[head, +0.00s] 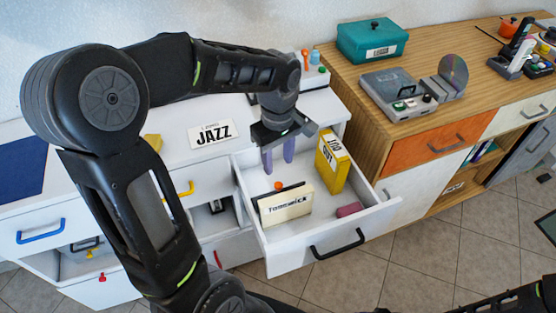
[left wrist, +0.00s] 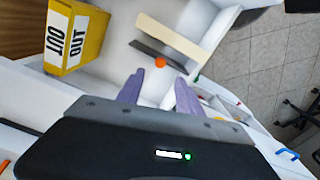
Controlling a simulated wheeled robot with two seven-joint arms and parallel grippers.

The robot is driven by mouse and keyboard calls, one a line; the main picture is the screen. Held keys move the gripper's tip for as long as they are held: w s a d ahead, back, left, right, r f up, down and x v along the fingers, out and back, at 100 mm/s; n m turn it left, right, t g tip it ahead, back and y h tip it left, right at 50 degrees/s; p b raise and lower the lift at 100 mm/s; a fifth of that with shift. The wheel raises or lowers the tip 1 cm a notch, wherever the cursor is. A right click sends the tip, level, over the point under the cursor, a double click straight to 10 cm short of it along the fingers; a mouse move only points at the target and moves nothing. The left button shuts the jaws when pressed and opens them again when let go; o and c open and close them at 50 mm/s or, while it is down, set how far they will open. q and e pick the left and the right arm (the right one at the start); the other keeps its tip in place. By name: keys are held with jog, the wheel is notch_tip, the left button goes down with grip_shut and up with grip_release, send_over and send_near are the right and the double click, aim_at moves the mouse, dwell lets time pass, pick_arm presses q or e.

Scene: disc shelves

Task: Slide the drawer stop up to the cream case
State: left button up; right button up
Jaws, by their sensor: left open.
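The cream case (head: 288,207) stands on edge in the open drawer (head: 377,217); it also shows in the left wrist view (left wrist: 172,38). The drawer stop, a dark thin plate (left wrist: 148,53) with an orange knob (left wrist: 160,62), stands behind the case, on my gripper's side. In the head view the case hides most of the plate; the orange knob (head: 278,186) shows above. I cannot tell whether plate and case touch. My left gripper (head: 278,160) is open and empty, its purple fingers pointing down behind the knob; they also show in the left wrist view (left wrist: 159,84).
A yellow case (head: 332,163) stands at the drawer's right wall, close to my left fingers. A pink block (head: 349,210) lies near the drawer front. A JAZZ card (head: 212,134) is on the white top.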

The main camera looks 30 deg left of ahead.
pick_arm(q)
jog(key=shift+a, duration=0.1)
jog(key=shift+c, duration=0.6)
jog(key=a, duration=0.1)
jog(key=a+n, duration=0.1)
jog(key=a+p, duration=0.1)
jog(key=shift+w+a+f+n+g+h, duration=0.15)
jog(key=shift+a+f+n+g+h, duration=0.15)
jog(key=shift+a+g, duration=0.1)
jog(key=c, duration=0.3)
jog(key=shift+w+a+r+h, duration=0.2)
jog(key=shift+a, duration=0.25)
jog(key=shift+w+a+r+h, duration=0.15)
jog(key=shift+w+a+h, duration=0.05)
jog(key=shift+a, duration=0.2)
jog(key=shift+c, duration=0.9)
jog(key=shift+w+d+r+m+h, duration=0.1)
jog(key=shift+w+r+m+h, duration=0.15)
jog(key=shift+r, duration=0.2)
jog(key=shift+w+d+r+m+h, duration=0.1)
jog(key=shift+r+m+h, duration=0.25)
jog(key=shift+r, duration=0.05)
jog(key=c, duration=0.3)
jog(key=shift+s+d, duration=0.1)
grip_shut()
jog(key=shift+f, duration=0.1)
jog(key=x, duration=0.9)
jog(key=shift+f, duration=0.4)
